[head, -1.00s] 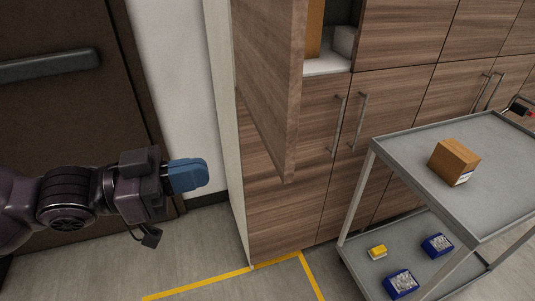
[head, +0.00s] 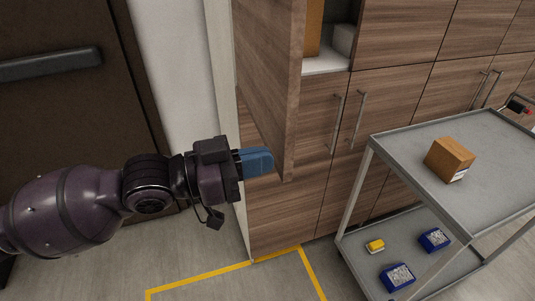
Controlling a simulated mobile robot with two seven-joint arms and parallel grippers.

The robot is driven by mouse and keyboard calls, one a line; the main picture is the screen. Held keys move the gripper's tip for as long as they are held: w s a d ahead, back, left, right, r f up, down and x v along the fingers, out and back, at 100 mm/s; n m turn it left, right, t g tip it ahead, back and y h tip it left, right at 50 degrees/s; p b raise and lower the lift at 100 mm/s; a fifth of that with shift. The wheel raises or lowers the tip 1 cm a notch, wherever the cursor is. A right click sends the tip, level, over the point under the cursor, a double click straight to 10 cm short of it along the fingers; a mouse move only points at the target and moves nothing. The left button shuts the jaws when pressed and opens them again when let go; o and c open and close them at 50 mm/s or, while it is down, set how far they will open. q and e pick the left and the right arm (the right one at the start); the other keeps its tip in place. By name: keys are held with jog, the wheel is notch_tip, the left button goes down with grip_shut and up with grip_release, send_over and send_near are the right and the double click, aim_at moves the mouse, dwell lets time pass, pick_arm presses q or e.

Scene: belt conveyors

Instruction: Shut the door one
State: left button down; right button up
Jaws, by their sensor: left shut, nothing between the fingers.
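The wooden cabinet door (head: 268,75) at upper middle stands open, swung out toward me. My right gripper is not in view.
A grey two-shelf cart (head: 400,135) stands at right, with a cardboard box (head: 449,160) on top and small blue and yellow boxes below. Closed cabinet doors (head: 400,105) line the back. A dark door (head: 60,110) is at left. Yellow tape (head: 200,281) marks the floor.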

pick_arm(q)
jog(key=shift+w+d, duration=0.15)
jog(key=shift+d, duration=0.55)
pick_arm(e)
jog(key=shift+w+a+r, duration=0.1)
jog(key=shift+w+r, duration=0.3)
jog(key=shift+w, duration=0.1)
pick_arm(q)
jog(key=shift+w+d, duration=0.1)
jog(key=shift+w, duration=0.05)
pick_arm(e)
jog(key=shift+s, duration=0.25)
